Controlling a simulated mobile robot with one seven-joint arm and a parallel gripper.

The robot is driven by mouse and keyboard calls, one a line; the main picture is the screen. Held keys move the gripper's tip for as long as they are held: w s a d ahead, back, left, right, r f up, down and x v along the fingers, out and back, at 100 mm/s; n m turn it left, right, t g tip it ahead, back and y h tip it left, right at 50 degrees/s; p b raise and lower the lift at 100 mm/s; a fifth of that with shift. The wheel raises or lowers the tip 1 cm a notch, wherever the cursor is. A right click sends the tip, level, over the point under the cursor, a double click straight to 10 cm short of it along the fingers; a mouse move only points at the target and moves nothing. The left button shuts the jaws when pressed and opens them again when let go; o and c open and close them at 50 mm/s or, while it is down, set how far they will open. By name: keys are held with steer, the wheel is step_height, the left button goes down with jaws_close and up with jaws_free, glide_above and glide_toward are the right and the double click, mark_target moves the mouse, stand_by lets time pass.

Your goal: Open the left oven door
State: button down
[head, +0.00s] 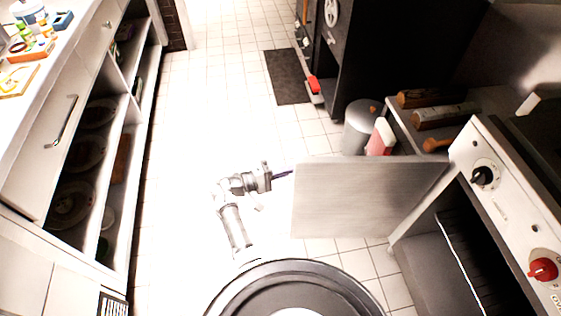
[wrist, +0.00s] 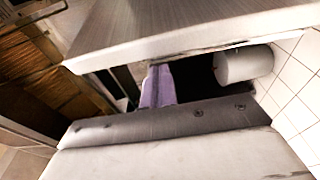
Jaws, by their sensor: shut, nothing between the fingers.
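The oven (head: 513,215) stands at the right of the head view. Its door (head: 370,198), a plain steel panel, stands swung wide open across the floor, with its far side at the oven. The dark oven cavity (head: 465,235) with a wire rack shows behind it. In the wrist view the door (wrist: 190,28) crosses the top. My gripper (head: 290,173) is shut and empty, beside the door's free left edge, fingers pointing right. The fingers (wrist: 158,85) reach toward the door's lower edge in the wrist view; I cannot tell whether they touch it. The door's handle is not visible.
A grey bin (head: 361,127) stands behind the door; it also shows in the wrist view (wrist: 244,64). A white counter with open shelves (head: 95,150) runs along the left. A dark mat (head: 287,77) lies farther back. The tiled floor between is free.

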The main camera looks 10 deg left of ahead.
steer(key=shift+s+d, duration=0.1)
steer(key=shift+s, duration=0.35)
